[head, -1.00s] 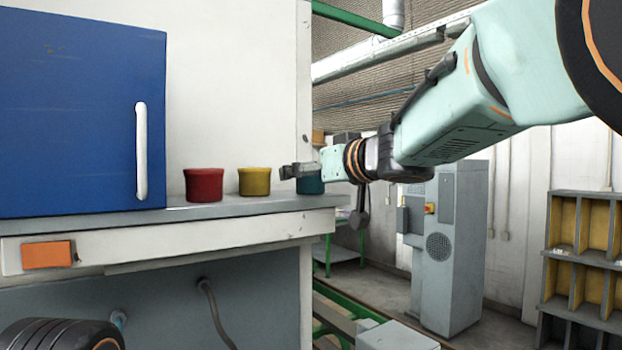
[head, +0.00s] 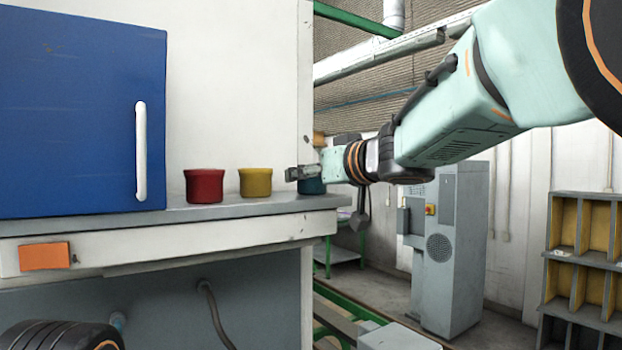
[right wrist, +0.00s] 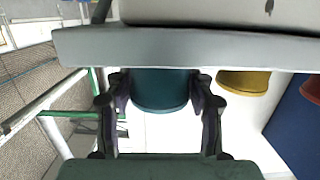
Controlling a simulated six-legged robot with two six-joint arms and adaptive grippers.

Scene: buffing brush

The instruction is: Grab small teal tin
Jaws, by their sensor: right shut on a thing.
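The small teal tin (head: 312,186) stands at the right end of the grey shelf, partly hidden behind my right gripper (head: 303,173). In the right wrist view the teal tin (right wrist: 160,92) sits between the two fingers of my right gripper (right wrist: 159,82), one finger against each side. The gripper is shut on the tin. The tin appears to rest on the shelf still. My left gripper is not in view.
A yellow tin (head: 254,182) and a red tin (head: 204,186) stand to the left on the grey shelf (head: 235,208). A blue cabinet (head: 75,110) with a white handle is further left. The shelf's right edge is close to the teal tin.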

